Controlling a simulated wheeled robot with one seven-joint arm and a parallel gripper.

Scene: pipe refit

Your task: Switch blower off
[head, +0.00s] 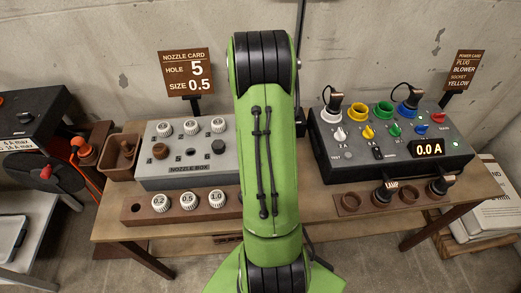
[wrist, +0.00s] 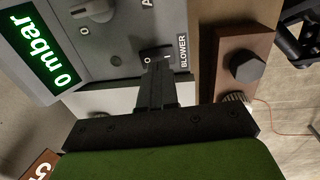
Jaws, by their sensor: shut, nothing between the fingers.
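In the wrist view, the blower switch (wrist: 157,51) is a small dark rocker on a grey panel (wrist: 110,55), beside the label BLOWER and between 0 and I marks. My gripper (wrist: 158,70) is shut and empty, its fingertips right at the switch. The fingers partly cover it, so I cannot tell whether they touch it or which way it is tipped. The green display (wrist: 40,46) on the same panel reads 0 mbar. In the head view my green arm fills the middle; my gripper and this panel are hidden.
A grey knob (wrist: 97,10) sits near the display. A brown block (wrist: 232,60) with a dark hexagonal piece stands right of the panel. In the head view, the nozzle box (head: 180,172) is left of my arm, the power box (head: 335,160) right, its display reading 0.0 A.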

